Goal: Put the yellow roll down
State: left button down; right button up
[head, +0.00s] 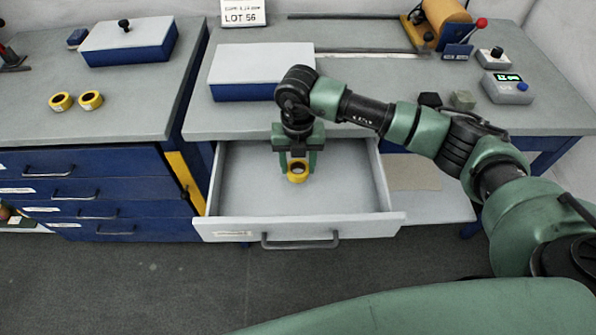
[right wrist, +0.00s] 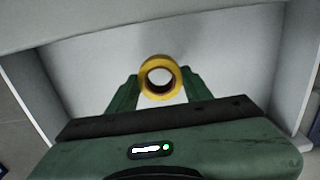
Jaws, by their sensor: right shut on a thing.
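A yellow roll (head: 297,173) is between the fingertips of my right gripper (head: 298,167), inside or just above the open drawer (head: 350,200). In the right wrist view the yellow roll (right wrist: 160,77) sits between the two green fingers of my right gripper (right wrist: 160,88), its round hole facing the camera. The gripper is shut on it. The drawer floor (right wrist: 90,70) behind it looks bare. I cannot tell whether the roll touches the floor. My left gripper is not in view.
Two more yellow rolls (head: 76,101) lie on the left bench. A blue box with a grey lid (head: 262,70) stands on the bench behind the drawer. A small device with a green display (head: 508,87) is at the right. The drawer's front wall (head: 300,228) has a handle.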

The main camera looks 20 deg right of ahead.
notch_tip(320, 180, down, 4)
jog(key=shift+r, duration=0.1)
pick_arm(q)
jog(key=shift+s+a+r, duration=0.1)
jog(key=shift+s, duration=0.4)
pick_arm(e)
jog(key=shift+f, duration=0.2)
jog(key=o, duration=1.4)
jog(key=shift+c, duration=0.2)
jog(key=shift+r, duration=0.25)
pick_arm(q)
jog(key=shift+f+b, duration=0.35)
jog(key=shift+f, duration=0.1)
pick_arm(e)
notch_tip(320, 180, up, 12)
jog(key=shift+s+f, duration=0.1)
jog(key=shift+f, duration=0.05)
